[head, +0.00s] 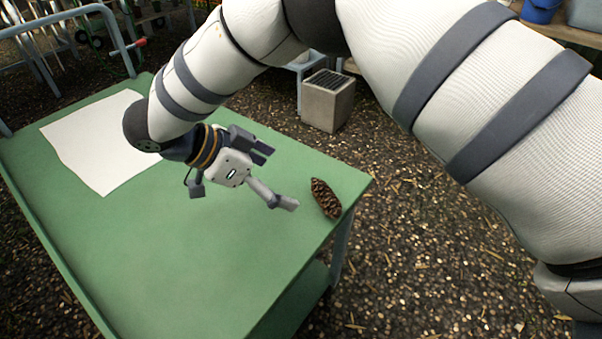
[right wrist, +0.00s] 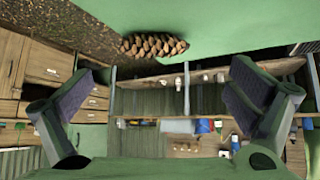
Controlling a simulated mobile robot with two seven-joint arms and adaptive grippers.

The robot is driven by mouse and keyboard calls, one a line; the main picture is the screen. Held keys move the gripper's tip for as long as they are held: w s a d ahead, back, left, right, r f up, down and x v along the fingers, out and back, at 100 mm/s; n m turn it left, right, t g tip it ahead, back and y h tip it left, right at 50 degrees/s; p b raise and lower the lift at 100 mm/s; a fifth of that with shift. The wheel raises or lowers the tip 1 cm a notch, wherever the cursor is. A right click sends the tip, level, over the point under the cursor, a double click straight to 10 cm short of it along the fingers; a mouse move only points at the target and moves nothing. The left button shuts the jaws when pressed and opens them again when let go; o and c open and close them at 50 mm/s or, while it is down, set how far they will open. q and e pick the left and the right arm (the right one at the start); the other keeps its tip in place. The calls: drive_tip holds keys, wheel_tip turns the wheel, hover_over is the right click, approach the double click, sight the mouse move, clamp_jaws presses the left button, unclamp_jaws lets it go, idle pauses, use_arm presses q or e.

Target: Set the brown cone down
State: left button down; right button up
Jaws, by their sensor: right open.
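The brown cone (head: 325,198) lies on the green table (head: 190,255), close to its right corner. My right gripper (head: 281,178) is open and empty over the table, a short way left of the cone and apart from it. In the right wrist view the cone (right wrist: 152,45) shows at the top, beyond the spread fingers (right wrist: 167,100), with nothing between them. My left gripper is not in view.
A white sheet (head: 90,140) lies on the far left of the table. A grey box (head: 328,100) stands on the gravelly ground behind the table. The front and middle of the tabletop are clear. My right arm crosses above the table.

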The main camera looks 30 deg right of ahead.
sight(320, 192)
drive_tip(key=x, duration=0.7)
drive_tip(key=s+x, duration=0.1)
drive_tip(key=x, duration=0.3)
drive_tip(key=shift+d+r+p, duration=0.1)
drive_tip(key=shift+d+p, duration=0.3)
drive_tip(key=shift+d, duration=0.1)
drive_tip(key=c, duration=0.8)
